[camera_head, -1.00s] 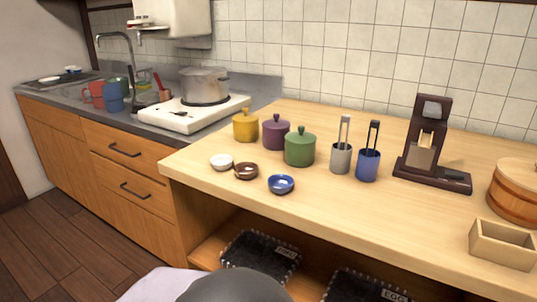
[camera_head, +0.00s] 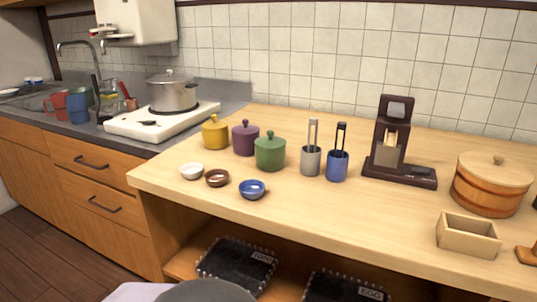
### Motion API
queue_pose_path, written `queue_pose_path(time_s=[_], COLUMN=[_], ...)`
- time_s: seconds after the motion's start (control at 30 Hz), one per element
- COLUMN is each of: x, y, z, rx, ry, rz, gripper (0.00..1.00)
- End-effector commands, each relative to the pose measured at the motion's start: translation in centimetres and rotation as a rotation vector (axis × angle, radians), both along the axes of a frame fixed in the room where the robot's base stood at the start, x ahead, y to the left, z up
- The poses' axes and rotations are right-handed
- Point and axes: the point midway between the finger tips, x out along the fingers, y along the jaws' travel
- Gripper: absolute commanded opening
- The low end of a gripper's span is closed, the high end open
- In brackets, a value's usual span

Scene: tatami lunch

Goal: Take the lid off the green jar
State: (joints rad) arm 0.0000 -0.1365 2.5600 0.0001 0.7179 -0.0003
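The green jar (camera_head: 270,155) stands upright on the wooden counter. Its green lid (camera_head: 269,138), with a small round knob on top, sits on the jar. A purple jar (camera_head: 245,140) stands to its left and a little behind, and a yellow jar (camera_head: 214,134) stands farther left. Both have lids on. My gripper is not in view.
Small white (camera_head: 191,171), brown (camera_head: 217,178) and blue (camera_head: 252,189) bowls sit in front of the jars. Grey (camera_head: 311,162) and blue (camera_head: 337,167) cups holding utensils stand close on the right. A dark wooden stand (camera_head: 391,150), a wooden tub (camera_head: 490,190) and an open box (camera_head: 467,236) are farther right.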

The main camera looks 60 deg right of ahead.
Motion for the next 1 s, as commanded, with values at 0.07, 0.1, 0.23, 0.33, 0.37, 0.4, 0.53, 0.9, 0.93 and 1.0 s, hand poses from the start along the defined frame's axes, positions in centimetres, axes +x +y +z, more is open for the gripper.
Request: queue_pose_path(time_s=[0.07,0.1,0.23,0.33,0.37,0.4,0.53,0.9,0.93,1.0], x=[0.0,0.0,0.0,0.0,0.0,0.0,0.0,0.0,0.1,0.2], y=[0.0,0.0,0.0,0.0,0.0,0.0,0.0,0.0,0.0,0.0], z=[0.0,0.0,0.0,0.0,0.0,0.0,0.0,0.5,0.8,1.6], rx=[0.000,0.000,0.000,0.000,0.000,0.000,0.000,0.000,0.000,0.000], ry=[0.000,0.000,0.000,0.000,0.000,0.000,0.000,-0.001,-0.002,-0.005], rz=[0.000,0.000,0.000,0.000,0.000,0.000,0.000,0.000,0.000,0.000], gripper=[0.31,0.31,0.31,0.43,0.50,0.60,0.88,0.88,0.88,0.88])
